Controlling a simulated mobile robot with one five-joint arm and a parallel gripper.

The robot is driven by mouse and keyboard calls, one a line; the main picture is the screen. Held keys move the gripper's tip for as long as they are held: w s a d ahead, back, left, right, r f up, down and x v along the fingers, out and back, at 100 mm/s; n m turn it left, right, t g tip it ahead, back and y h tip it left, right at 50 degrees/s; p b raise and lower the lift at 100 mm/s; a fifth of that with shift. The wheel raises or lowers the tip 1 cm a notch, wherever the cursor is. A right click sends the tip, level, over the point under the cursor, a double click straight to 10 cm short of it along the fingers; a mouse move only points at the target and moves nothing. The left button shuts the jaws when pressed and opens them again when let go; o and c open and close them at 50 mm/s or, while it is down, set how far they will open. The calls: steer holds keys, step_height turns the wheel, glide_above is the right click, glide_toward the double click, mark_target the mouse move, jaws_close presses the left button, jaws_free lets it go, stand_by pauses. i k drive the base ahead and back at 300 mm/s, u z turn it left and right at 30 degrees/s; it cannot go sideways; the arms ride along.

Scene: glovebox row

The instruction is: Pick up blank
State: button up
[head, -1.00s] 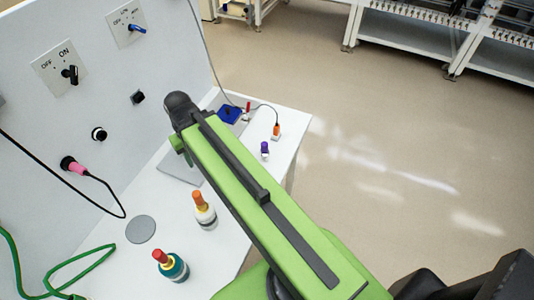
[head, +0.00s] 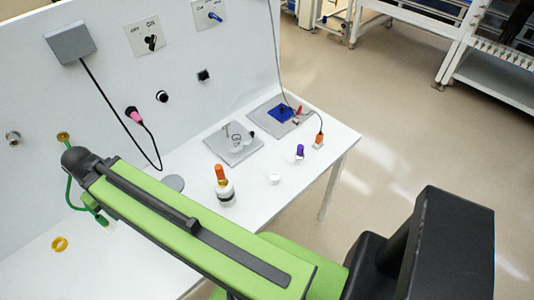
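I cannot tell for certain which thing is the blank. A small white round piece (head: 275,179) stands on the white bench, right of a white bottle with an orange cap (head: 223,188). A grey plate (head: 233,144) farther back carries small metal parts. My green arm crosses the lower left of the head view, over the bench. My gripper does not show.
A yellow ring (head: 59,243) lies at the left. A purple-capped vial (head: 299,152), an orange connector (head: 318,141) and a blue block (head: 282,114) are at the right. Open floor lies right of the bench.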

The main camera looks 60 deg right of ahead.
mark_target(299, 155)
steer(key=u, duration=0.3)
steer(key=k, duration=1.1)
steer(key=z, duration=0.35)
steer(key=i, duration=0.5)
steer(key=u, duration=0.1)
